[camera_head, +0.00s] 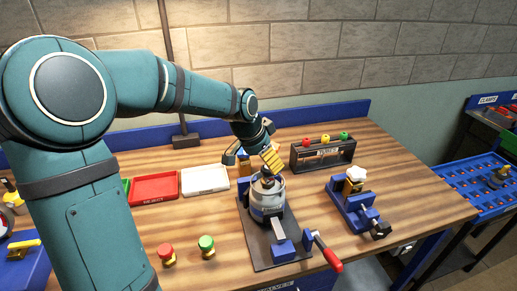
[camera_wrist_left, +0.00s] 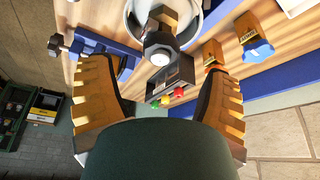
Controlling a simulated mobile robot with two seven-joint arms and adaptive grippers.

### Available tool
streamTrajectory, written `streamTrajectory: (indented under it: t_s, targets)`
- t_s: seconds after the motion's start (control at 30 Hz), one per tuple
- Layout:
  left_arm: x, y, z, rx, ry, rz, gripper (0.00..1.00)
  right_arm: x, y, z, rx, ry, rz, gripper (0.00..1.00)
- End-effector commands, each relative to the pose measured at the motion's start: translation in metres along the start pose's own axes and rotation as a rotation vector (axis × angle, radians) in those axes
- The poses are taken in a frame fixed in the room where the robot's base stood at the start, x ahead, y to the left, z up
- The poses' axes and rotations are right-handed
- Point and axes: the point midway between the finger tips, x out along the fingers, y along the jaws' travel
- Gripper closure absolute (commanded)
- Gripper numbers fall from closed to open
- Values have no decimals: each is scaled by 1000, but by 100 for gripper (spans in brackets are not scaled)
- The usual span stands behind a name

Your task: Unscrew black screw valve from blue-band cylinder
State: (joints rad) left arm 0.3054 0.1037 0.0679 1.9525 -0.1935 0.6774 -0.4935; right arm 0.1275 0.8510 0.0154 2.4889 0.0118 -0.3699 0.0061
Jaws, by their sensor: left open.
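The grey cylinder (camera_head: 266,204) with a blue band stands upright in a clamp fixture on a dark plate (camera_head: 274,247). The black screw valve (camera_head: 267,182) sits at its top, partly hidden by my left gripper in the head view. In the left wrist view the valve (camera_wrist_left: 159,46) shows as a dark nut with a pale round end, with the cylinder's rim (camera_wrist_left: 133,22) behind it. My left gripper (camera_head: 270,163) is just above the valve, fingers pointing down at it. Its yellow fingers are spread, one on each side of the valve in the wrist view, open and empty.
A rack (camera_head: 322,153) with red, yellow and green knobs stands behind right. A blue vise (camera_head: 351,205) is at right, a red-handled lever (camera_head: 327,254) in front. Red (camera_head: 167,254) and green (camera_head: 206,246) valves stand front left. Red (camera_head: 154,187) and white (camera_head: 205,179) trays lie left.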

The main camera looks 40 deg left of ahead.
Motion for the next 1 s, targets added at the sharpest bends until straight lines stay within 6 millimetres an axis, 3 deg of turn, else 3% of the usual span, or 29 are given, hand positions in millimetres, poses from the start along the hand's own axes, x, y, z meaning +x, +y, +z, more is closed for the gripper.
streamTrajectory:
  t_s: [0.1,0.3,0.77,0.87,1.0]
  targets:
    - [23,0,1,1,-3,3,21,3,1,2,-1,-3,0,100]
    - [47,0,0,0,-2,1,21,5,2,3,-2,-5,-1,100]
    - [57,0,0,0,0,0,21,6,2,3,-2,-7,-1,100]
    - [57,0,0,0,0,0,49,6,2,3,-2,-6,-1,100]
    - [57,0,0,0,0,0,98,6,2,3,-2,-6,-1,100]
